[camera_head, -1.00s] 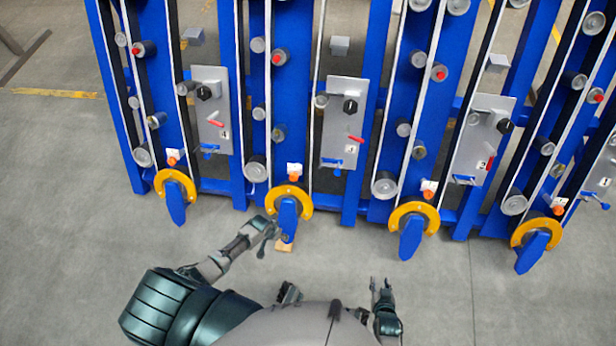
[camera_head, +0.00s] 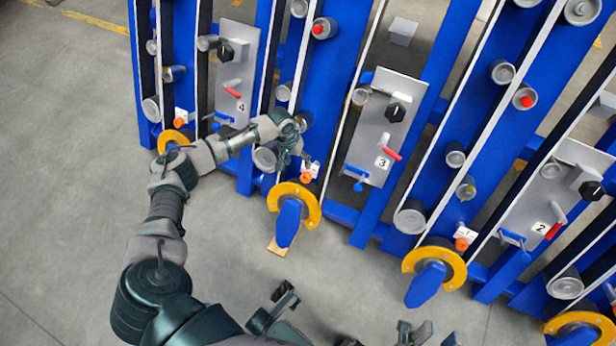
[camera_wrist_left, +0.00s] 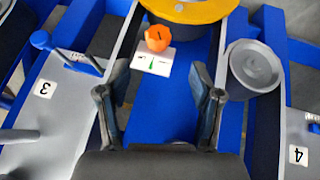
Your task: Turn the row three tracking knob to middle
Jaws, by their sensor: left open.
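The orange tracking knob (camera_head: 306,177) of row three sits left of the panel marked 3 (camera_head: 383,163), above a yellow ring. In the left wrist view the knob (camera_wrist_left: 158,38) is ahead of the fingers, beside a white label (camera_wrist_left: 152,62) with a green mark in the middle. The knob's pointing direction is too small to tell. My left gripper (camera_head: 299,157) is just above the knob in the head view. Its fingers (camera_wrist_left: 158,85) are open, apart from the knob, with nothing between them. My right gripper (camera_head: 415,334) is at the bottom edge, partly cut off.
The yellow ring with a blue lever (camera_head: 289,222) stands below the knob. Grey rollers, including one in the wrist view (camera_wrist_left: 254,67), are close beside it. The panel marked 4 (camera_head: 237,70) is to the left. The floor in front is mostly clear.

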